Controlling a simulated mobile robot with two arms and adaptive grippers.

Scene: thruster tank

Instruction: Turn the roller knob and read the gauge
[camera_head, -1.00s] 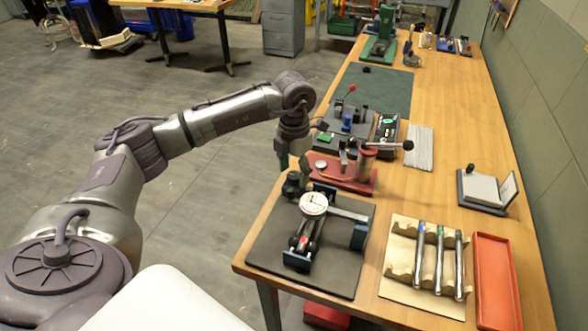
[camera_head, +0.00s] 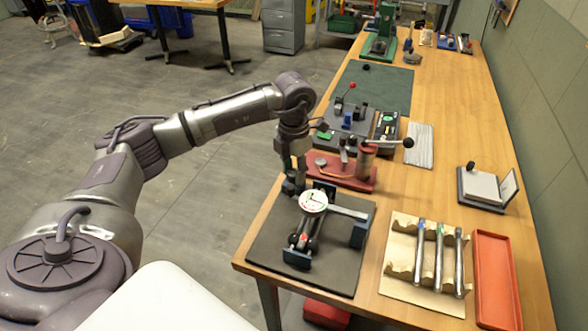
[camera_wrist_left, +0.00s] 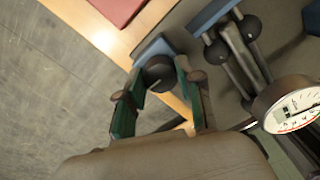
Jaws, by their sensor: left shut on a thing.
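The dial gauge (camera_head: 313,201) has a round white face and sits on the roller fixture on a dark mat (camera_head: 340,270). In the left wrist view the gauge (camera_wrist_left: 296,106) is at the right edge, partly cut off; its reading is too small to tell. The dark round roller knob (camera_wrist_left: 158,73) is at the fixture's end by a blue block. My left gripper (camera_head: 292,187) is at the fixture's far left corner. In the left wrist view its green fingers (camera_wrist_left: 160,80) are shut on the knob, one on each side. My right gripper is out of view.
A red fixture (camera_head: 340,178) with a lever stands just behind the mat. A wooden rack (camera_head: 398,285) with metal rods and a red tray (camera_head: 495,270) lie to the right. The table's left edge is close to my gripper.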

